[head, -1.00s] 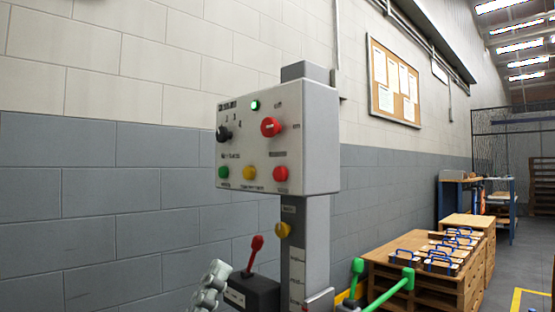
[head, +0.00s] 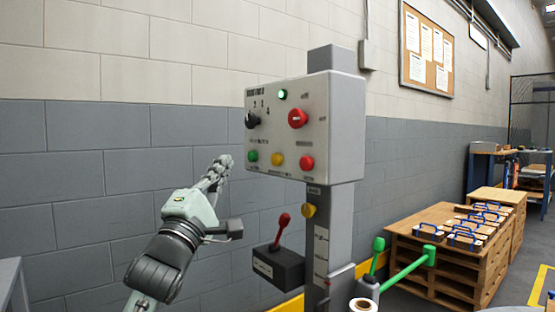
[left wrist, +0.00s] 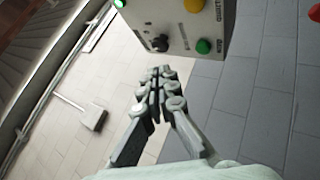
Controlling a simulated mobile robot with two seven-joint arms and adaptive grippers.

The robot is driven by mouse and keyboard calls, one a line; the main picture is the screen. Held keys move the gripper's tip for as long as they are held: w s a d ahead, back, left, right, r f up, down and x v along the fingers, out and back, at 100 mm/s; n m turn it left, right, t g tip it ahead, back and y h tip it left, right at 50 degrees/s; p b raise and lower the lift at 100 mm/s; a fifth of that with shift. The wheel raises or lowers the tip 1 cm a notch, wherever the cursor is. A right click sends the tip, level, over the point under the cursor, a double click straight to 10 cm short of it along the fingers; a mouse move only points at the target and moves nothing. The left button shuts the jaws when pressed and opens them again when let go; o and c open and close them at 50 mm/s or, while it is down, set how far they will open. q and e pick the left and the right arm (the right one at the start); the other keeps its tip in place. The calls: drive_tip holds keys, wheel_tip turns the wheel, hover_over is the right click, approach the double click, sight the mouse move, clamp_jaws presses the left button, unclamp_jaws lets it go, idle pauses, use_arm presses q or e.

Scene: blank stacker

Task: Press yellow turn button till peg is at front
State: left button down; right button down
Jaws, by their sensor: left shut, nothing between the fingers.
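A grey control box (head: 330,128) stands on a post, with a yellow button (head: 277,159) in its lower row between a green button (head: 252,156) and a red button (head: 307,162). A second yellow knob (head: 308,210) is on the post below. My left gripper (head: 222,163) is shut and empty, raised to the left of the box and apparently apart from it. In the left wrist view the fingertips (left wrist: 160,75) point at the box face, near the black knob (left wrist: 159,43) and green button (left wrist: 203,46); the yellow button (left wrist: 193,5) is at the top edge. I see no peg.
Green-handled levers (head: 408,266) and a wooden pallet stack (head: 415,255) are at the right.

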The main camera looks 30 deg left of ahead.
sight(276, 160)
use_arm(q)
drive_tip(key=shift+w, duration=0.1)
